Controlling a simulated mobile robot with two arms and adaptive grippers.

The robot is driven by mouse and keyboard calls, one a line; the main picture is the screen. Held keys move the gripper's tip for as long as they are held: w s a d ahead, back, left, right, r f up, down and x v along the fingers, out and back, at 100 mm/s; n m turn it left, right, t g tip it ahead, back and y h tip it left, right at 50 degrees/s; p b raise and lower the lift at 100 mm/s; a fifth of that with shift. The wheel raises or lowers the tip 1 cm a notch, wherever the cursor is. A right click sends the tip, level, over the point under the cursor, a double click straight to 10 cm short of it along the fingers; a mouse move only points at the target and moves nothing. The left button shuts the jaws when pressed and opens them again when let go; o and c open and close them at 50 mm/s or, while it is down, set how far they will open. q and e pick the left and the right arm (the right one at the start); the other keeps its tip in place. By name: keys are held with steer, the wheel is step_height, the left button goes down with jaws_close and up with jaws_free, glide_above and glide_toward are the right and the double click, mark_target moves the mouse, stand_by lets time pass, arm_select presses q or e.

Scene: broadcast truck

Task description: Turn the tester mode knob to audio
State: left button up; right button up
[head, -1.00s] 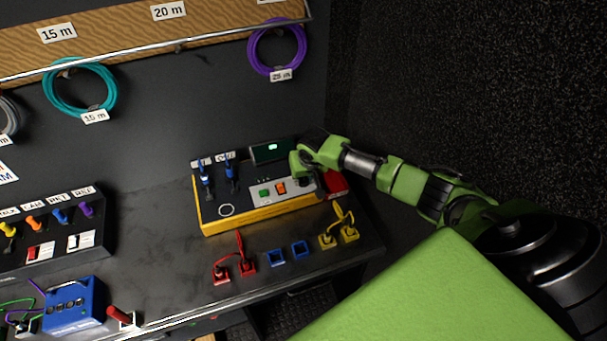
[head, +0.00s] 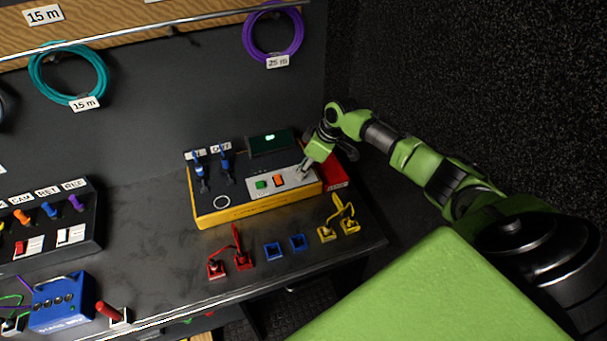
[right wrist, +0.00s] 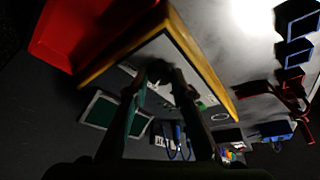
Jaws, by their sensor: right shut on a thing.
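The tester (head: 258,211) is a yellow-edged box with a dark top at the right end of the counter. My right gripper (head: 302,171) reaches down to the right end of this panel. In the right wrist view its fingers (right wrist: 162,78) are shut on a small dark knob (right wrist: 159,72). The knob's pointer and setting labels are too dark to read, and the fingers hide much of it. My left gripper is not in view.
A red block (head: 334,177) is right beside the tester. Blue plugs (head: 226,160) stand on its left side. Red plugs (head: 241,258), blue sockets (head: 297,242) and yellow plugs (head: 349,225) line the counter front. A dark wall rises at right.

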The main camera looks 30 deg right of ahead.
steer(key=n+b, duration=0.1)
steer(key=n+g+y+b, duration=0.1)
steer(key=n+b, duration=0.1)
steer(key=shift+w+d+f+b, duration=0.15)
steer(key=shift+f+b, duration=0.05)
steer(key=shift+b, duration=0.1)
steer(key=shift+r+n+g+b, duration=0.2)
steer(key=shift+n+g+b, duration=0.3)
steer(key=shift+n+b, duration=1)
steer(key=o, duration=1.1)
